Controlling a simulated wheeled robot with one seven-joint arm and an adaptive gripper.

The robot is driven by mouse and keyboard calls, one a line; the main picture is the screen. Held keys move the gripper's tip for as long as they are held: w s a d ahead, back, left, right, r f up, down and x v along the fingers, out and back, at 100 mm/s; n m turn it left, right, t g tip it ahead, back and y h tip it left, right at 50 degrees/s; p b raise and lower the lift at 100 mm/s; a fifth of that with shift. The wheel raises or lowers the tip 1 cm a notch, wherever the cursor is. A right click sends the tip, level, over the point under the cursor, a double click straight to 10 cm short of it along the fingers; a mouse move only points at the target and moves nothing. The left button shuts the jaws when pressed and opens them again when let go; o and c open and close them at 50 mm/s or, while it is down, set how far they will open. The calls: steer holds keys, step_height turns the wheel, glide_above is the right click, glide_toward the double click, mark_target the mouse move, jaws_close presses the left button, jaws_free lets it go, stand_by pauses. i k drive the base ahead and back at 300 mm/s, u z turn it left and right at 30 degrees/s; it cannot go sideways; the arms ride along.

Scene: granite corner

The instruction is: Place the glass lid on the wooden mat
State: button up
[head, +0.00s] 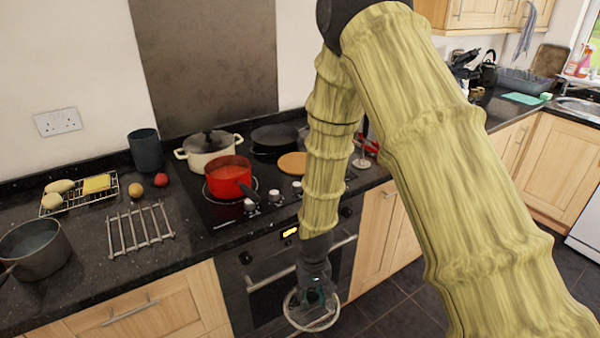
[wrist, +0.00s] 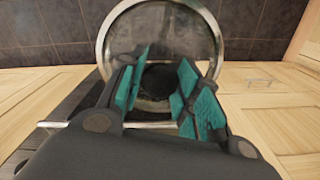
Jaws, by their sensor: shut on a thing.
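The glass lid (head: 311,325), a clear disc with a metal rim, hangs low in front of the oven. My gripper (head: 316,297) is shut on it. In the wrist view the lid (wrist: 168,22) stands tilted beyond the teal fingers of my gripper (wrist: 162,80), with its dark knob between them; the finger contact is partly hidden. The wooden mat (head: 293,163), a round tan disc, lies on the hob at the right, partly beside my arm. The lid is apart from the mat, lower and nearer the camera.
A red pot (head: 229,178), a cream lidded pot (head: 209,147) and a dark pan (head: 274,136) stand on the hob around the mat. The oven handle (head: 270,279) is close to the lid. A metal rack (head: 138,230) and a grey saucepan (head: 36,248) are on the left counter.

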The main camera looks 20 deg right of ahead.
mark_target(299, 162)
steer(key=z, duration=2.35)
steer(key=i, duration=1.3)
steer(key=u, duration=1.95)
